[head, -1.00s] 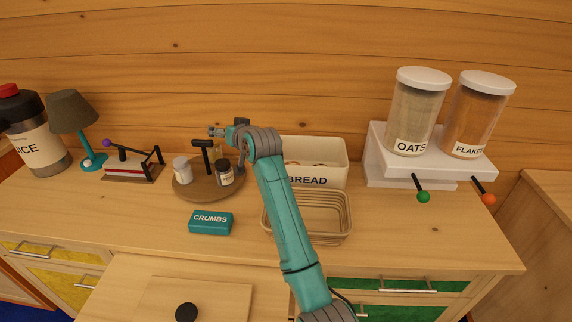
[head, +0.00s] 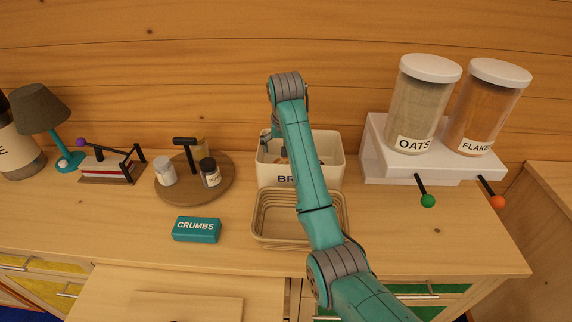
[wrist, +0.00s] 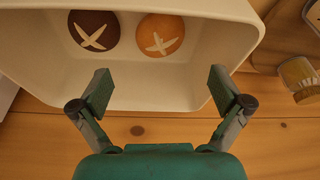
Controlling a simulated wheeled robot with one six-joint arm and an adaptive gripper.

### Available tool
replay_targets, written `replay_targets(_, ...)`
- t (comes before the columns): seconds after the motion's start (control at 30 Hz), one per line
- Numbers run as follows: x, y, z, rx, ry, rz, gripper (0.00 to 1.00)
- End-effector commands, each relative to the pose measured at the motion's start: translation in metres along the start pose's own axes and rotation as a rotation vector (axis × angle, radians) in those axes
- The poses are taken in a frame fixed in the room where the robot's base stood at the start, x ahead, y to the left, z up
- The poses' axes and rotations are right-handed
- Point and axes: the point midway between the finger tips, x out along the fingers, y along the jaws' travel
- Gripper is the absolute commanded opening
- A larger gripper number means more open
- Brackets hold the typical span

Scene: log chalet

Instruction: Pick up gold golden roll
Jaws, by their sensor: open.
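The golden roll (wrist: 160,35) lies in the white bread bin (wrist: 215,62), marked with a pale cross on top. A dark brown roll (wrist: 94,30) with the same kind of cross lies just left of it in the wrist view. My gripper (wrist: 160,86) is open and empty, its fingers apart over the near part of the bin, short of both rolls in the picture. In the head view my gripper (head: 270,140) is at the left side of the bread bin (head: 333,146); my arm hides much of the bin and its contents.
An empty-looking woven basket (head: 270,240) stands in front of the bin. A round tray (head: 226,192) with jars is to the left, with a teal crumbs box (head: 197,229) nearer. A white dispenser stand (head: 375,165) with oats and flakes canisters stands to the right. The wooden wall is close behind.

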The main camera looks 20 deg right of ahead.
Motion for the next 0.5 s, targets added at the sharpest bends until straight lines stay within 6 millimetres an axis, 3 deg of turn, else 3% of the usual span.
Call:
replay_targets(0.3, 0.044, 0.000, 0.001, 0.000, -0.005, 0.001, 1.00)
replay_targets(0.5, 0.056, 0.000, 0.001, 0.000, -0.003, 0.000, 1.00)
